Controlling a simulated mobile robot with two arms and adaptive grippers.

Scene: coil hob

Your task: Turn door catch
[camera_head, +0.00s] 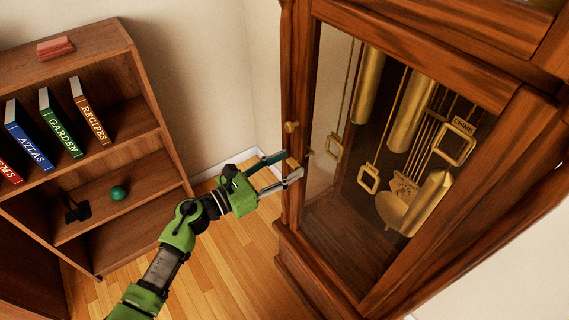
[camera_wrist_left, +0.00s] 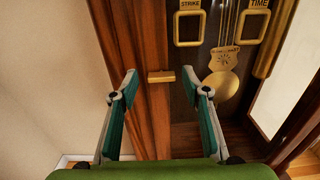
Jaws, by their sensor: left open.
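The door catch (camera_wrist_left: 161,77) is a small brass bar on the wooden door frame of a tall clock case, lying crosswise in the left wrist view. In the head view the brass catch (camera_head: 292,162) shows at the left edge of the glazed door (camera_head: 330,215). My left gripper (camera_head: 290,166) is open, with its fingertips at the catch. In the left wrist view the fingers of this gripper (camera_wrist_left: 159,86) stand to the left and right of the catch, with gaps visible. Whether the tips reach its depth is unclear. My right gripper is out of view.
Weights and a pendulum (camera_head: 394,209) hang behind the door. A bookcase (camera_head: 117,165) with several books stands at left. Wooden floor (camera_head: 225,265) lies open between bookcase and clock.

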